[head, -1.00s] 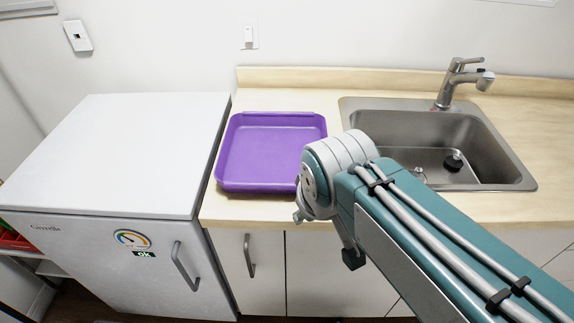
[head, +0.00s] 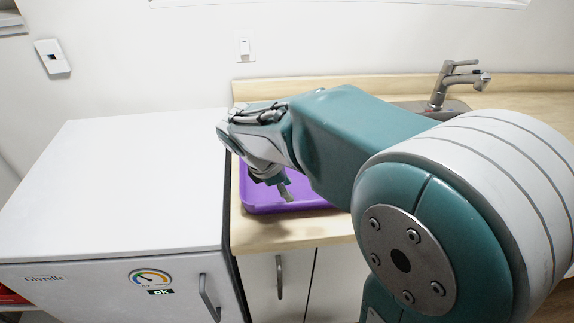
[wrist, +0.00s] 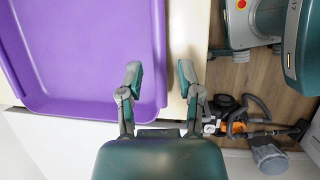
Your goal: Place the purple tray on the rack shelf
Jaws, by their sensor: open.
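The purple tray (head: 262,200) lies on the wooden counter, beside the white fridge and partly hidden by my arm in the head view. It fills much of the left of the wrist view (wrist: 95,50). My gripper (wrist: 160,78) is open and empty at the tray's near edge. In the wrist view one finger appears over the tray's inside and the other outside its rim. I cannot tell how deep the fingers reach. In the head view my gripper (head: 285,191) points down over the tray's front part. I cannot make out a rack shelf for certain.
A white fridge (head: 130,185) with a clear top stands left of the counter. The sink lies mostly behind my arm, its faucet (head: 447,85) showing. A black-and-orange vacuum cleaner (wrist: 232,115) is on the floor. A red item (head: 12,296) shows at the lower left.

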